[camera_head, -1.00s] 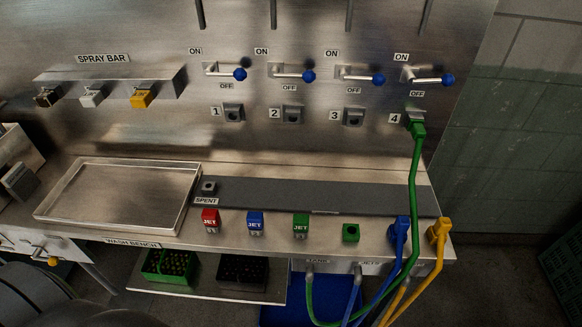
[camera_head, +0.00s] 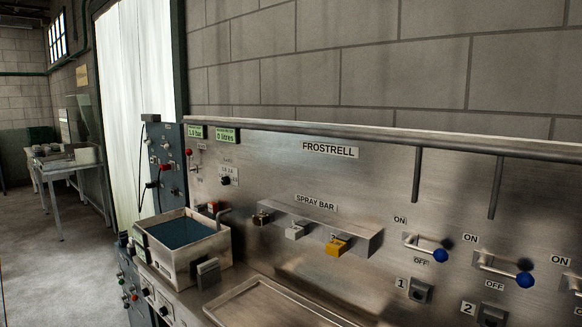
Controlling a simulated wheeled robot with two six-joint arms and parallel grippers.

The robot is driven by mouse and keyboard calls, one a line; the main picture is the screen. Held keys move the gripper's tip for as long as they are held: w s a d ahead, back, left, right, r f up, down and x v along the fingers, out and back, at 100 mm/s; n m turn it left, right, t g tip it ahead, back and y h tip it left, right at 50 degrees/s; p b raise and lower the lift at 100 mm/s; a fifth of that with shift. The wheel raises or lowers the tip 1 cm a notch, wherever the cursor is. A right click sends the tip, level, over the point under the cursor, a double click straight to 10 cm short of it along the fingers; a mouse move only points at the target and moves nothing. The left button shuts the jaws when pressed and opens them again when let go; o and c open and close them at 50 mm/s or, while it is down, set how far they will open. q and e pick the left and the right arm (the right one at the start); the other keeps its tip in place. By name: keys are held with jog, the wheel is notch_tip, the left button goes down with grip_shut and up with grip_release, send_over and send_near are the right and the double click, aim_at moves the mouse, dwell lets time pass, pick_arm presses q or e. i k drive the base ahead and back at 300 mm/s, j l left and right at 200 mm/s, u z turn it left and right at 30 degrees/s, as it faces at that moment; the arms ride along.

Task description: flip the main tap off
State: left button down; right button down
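Neither of my grippers shows in the head view. At the left end of the steel back panel a small lever with a red ball (camera_head: 188,152) stands beside a dark pipe fitting. Its label is too small to read, so I cannot tell for sure that it is the main tap. To its right is a dark round knob (camera_head: 226,181) under a small label. Two blue-ended valve levers (camera_head: 440,255) and (camera_head: 525,280) sit at the right, between ON and OFF labels; a third is cut off at the right edge.
A steel basin (camera_head: 185,245) of dark water stands on the bench below the red ball. A grey control cabinet (camera_head: 166,165) adjoins the panel's left end. The spray bar (camera_head: 350,236) juts out at mid-panel. A shallow tray (camera_head: 262,284) lies in front. Open floor (camera_head: 60,270) is at far left.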

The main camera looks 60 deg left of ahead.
aim_at(188, 152)
jog(key=u, duration=2.55)
jog(key=i+j+u, duration=0.35)
jog(key=i+j, duration=2)
